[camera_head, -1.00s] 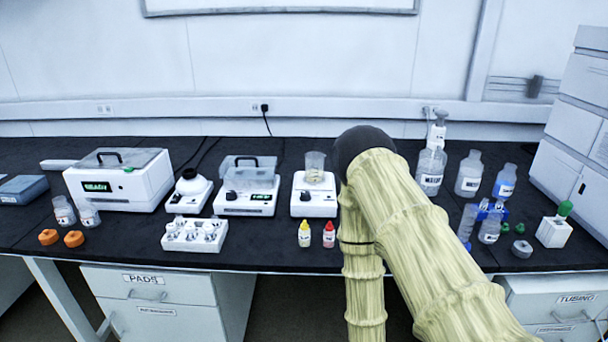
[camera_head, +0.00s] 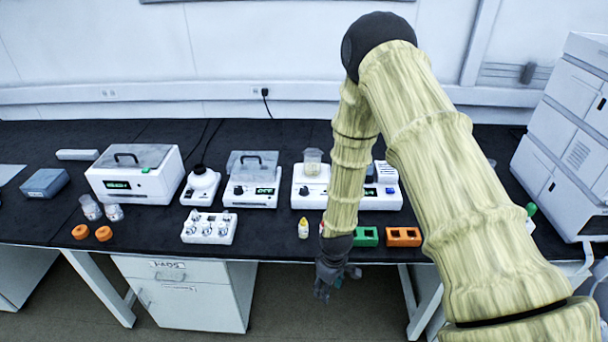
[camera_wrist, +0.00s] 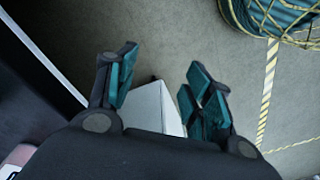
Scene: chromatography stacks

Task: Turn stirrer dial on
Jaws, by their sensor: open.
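The likely stirrer, a white box (camera_head: 313,196) with a dark front dial (camera_head: 304,190), stands on the bench with a glass beaker (camera_head: 313,163) on top. My forearm covers its right side. I cannot read the dial's setting. My gripper (camera_head: 325,292) hangs in front of the bench's front edge, pointing down, below and apart from the stirrer. In the wrist view, my gripper (camera_wrist: 163,85) has its teal-padded fingers spread with nothing between them. The floor and a pale cabinet show beyond them, and the stirrer is not in that view.
Left of the stirrer stand a lidded white device (camera_head: 252,190) and a white vial rack (camera_head: 209,229). A yellow-capped bottle (camera_head: 303,228), a green block (camera_head: 367,236) and an orange block (camera_head: 403,237) sit near the front edge. Another white device (camera_head: 385,198) is partly behind my arm.

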